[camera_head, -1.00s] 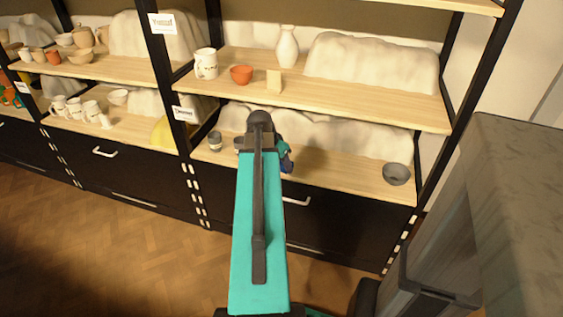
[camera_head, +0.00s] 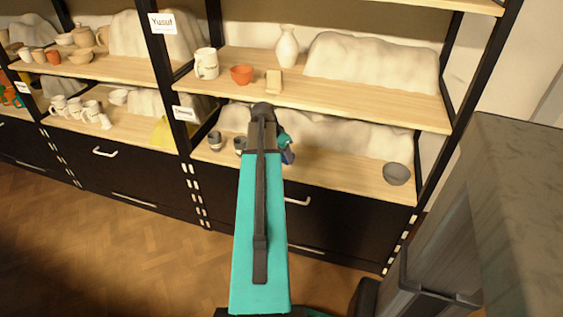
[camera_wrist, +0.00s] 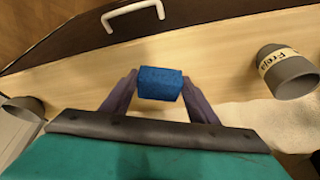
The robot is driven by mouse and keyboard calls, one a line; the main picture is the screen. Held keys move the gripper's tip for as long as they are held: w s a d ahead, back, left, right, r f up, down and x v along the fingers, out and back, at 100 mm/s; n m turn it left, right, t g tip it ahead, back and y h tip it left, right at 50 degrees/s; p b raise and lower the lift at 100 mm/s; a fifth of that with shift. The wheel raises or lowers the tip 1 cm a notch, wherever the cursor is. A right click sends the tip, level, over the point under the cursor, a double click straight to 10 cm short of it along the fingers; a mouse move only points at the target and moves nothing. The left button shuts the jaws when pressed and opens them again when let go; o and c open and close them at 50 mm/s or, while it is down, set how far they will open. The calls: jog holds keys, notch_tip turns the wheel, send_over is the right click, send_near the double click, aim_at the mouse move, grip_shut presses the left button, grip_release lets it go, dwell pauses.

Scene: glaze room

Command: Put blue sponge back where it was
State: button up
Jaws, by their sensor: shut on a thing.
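The blue sponge (camera_wrist: 160,83) is held between the two fingers of my gripper (camera_wrist: 159,90) in the wrist view. It is a small block, gripped at its sides, above the pale wood of the lower shelf (camera_wrist: 75,80). Whether it touches the shelf cannot be told. In the head view my gripper (camera_head: 288,154) is at the lower shelf (camera_head: 335,175), partly hidden behind my arm. The sponge cannot be made out clearly there.
A grey labelled cup (camera_wrist: 285,70) lies close to the right of my gripper in the wrist view. Two cups, one here (camera_head: 215,140), stand left of my arm. A grey bowl (camera_head: 396,173) stands at right. The upper shelf (camera_head: 350,98) overhangs; bare wood lies between gripper and bowl.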

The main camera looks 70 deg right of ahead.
jog(key=shift+f, duration=1.7)
jog(key=o, duration=0.9)
jog(key=shift+f, duration=0.1)
jog(key=shift+o, duration=0.2)
jog(key=v, duration=1.2)
jog(key=shift+p, duration=0.35)
jog(key=shift+w, duration=0.1)
